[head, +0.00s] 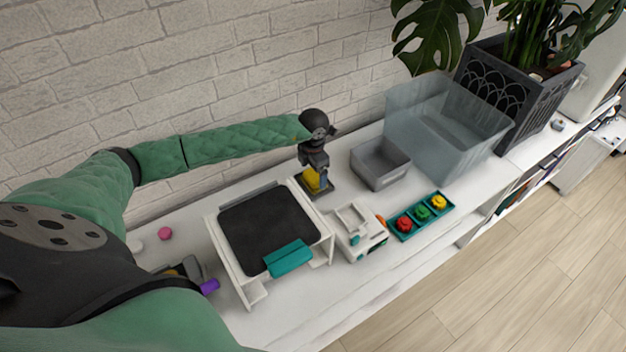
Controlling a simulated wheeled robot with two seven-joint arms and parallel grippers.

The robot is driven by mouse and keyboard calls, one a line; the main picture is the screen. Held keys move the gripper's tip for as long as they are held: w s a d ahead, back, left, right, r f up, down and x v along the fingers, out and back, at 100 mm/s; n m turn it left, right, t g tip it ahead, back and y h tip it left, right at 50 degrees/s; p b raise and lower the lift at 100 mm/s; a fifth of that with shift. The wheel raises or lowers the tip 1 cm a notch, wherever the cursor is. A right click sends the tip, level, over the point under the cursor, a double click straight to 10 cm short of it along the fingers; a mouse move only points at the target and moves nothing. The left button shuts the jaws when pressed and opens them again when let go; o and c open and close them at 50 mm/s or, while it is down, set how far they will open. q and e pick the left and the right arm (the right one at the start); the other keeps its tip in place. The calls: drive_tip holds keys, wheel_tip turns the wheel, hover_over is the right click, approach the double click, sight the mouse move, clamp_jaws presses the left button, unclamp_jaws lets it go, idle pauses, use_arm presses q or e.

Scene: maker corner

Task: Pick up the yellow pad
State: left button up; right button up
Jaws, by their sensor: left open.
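A yellow pad (311,181) is at the back of the white shelf top, on or beside a small dark base (327,190). My left gripper (318,177) points down right at it, with its fingers open. The gripper hides part of the yellow piece, and I cannot tell whether the fingers touch it.
A white stand with a black top (268,225) and a teal piece (289,258) is left of centre. A grey bin (381,168) and a large clear tub (440,140) stand right of the gripper. A teal tray (408,235) holds red, green and yellow knobs.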

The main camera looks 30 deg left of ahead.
use_arm(q)
drive_tip(key=shift+d+f, duration=0.1)
drive_tip(key=shift+f, duration=0.6)
use_arm(e)
drive_tip(key=shift+w+d+r, duration=0.1)
drive_tip(key=shift+w+r, duration=0.1)
drive_tip(key=shift+w, duration=0.1)
use_arm(q)
drive_tip(key=c, duration=1)
drive_tip(key=shift+c, duration=0.3)
use_arm(e)
drive_tip(key=shift+s, duration=0.15)
drive_tip(key=shift+a+f, duration=0.1)
drive_tip(key=shift+a, duration=0.1)
